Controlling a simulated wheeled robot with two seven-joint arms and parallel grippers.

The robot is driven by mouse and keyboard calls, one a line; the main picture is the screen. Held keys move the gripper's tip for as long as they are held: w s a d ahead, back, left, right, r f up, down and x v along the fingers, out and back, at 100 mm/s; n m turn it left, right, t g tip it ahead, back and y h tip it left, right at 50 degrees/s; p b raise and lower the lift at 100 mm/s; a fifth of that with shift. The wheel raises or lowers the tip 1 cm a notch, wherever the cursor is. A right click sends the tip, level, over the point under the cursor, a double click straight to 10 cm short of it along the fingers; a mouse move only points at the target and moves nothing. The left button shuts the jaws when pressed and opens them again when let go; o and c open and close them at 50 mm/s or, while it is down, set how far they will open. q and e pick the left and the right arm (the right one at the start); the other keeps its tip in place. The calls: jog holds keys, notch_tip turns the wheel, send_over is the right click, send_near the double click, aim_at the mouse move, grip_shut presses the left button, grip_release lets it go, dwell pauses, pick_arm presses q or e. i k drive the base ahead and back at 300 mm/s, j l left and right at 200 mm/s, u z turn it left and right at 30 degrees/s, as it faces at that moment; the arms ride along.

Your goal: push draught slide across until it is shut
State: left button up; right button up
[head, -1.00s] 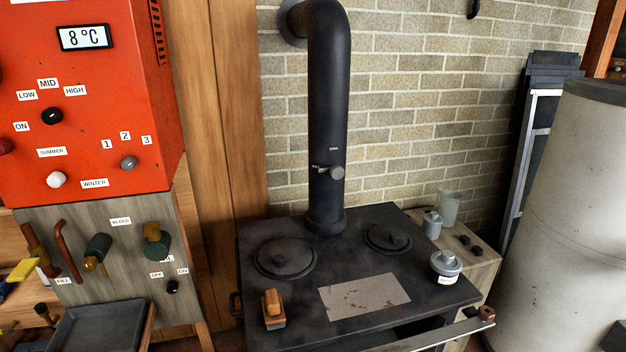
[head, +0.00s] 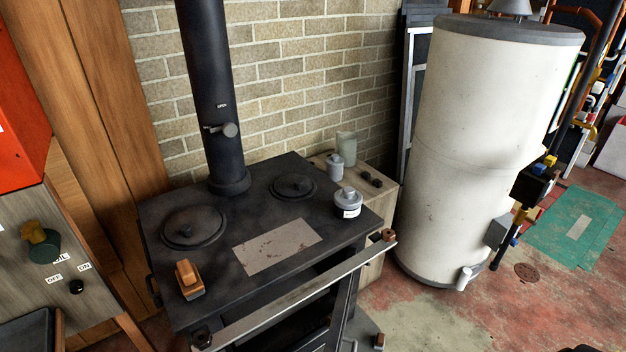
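The black stove (head: 210,270) stands in the middle of the head view, with its flue pipe (head: 205,90) rising against the brick wall. A damper handle with a round knob (head: 229,130) sits on the pipe below a small label reading "OPEN". Low on the stove front, a small knob (head: 379,341) shows at the bottom of the view, beside a grey plate. I cannot tell whether this is the draught slide or how far across it is. Neither of my grippers is in view.
A pale rail (head: 300,293) runs along the stove's front edge. A wooden-handled brush (head: 187,278) and a grey lidded pot (head: 348,202) stand on the stove top. A white tank (head: 480,140) stands to the right. The red floor (head: 430,310) at front right is mostly clear.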

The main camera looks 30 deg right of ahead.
aim_at(327, 318)
jog(key=z, duration=1.25)
jog(key=l, duration=0.1)
jog(key=k+u, duration=0.05)
